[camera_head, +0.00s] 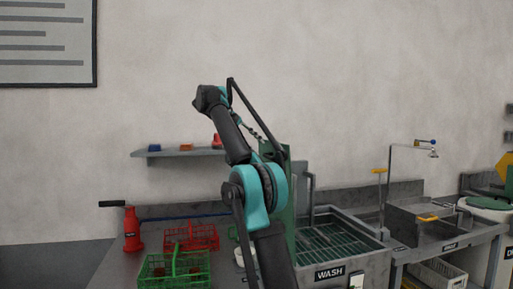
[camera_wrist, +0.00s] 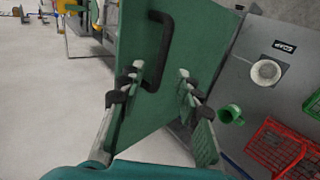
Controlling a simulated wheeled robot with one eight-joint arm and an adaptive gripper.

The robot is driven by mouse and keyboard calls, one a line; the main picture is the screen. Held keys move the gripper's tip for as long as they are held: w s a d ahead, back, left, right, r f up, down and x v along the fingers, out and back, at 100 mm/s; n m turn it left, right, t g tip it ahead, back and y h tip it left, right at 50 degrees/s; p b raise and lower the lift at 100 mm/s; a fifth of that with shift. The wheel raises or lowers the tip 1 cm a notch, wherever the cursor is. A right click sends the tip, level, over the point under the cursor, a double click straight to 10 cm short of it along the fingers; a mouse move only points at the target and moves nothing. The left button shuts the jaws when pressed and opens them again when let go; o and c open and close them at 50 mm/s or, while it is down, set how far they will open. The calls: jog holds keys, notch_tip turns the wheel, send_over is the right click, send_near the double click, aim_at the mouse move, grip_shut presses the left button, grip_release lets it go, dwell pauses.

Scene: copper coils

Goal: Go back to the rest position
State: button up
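My gripper (camera_wrist: 160,78) shows in the wrist view with its two fingers spread apart and nothing seen between them. Beyond the fingers is a large green panel (camera_wrist: 140,125) with a black bar handle (camera_wrist: 166,45). I cannot tell whether a finger touches the panel. In the head view my arm is raised and bent over the bench, and my gripper is hard to make out. The green panel (camera_head: 291,215) stands upright there, partly behind my arm, at the left side of the wash basin.
The wash basin (camera_head: 335,240) has a green grid inside. A green cup (camera_wrist: 230,115) lies near the panel. A wall shelf (camera_head: 175,153) is behind.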

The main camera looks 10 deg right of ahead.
jog(key=s+f+t+y, duration=0.1)
jog(key=s+f+y, duration=0.3)
jog(key=f, duration=0.9)
jog(key=s+f+y, duration=0.1)
jog(key=s+f, duration=0.5)
jog(key=f, duration=0.7)
jog(key=s+a+f+t+y, duration=0.1)
jog(key=s+a+f+y, duration=0.1)
jog(key=s+f, duration=1.2)
jog(key=s+a+f+t+y, duration=0.1)
jog(key=s+a+f+y, duration=0.1)
jog(key=s+f, duration=1.1)
jog(key=shift+s+f+t+y, duration=0.4)
jog(key=shift+f+y, duration=0.1)
jog(key=shift+f, duration=0.35)
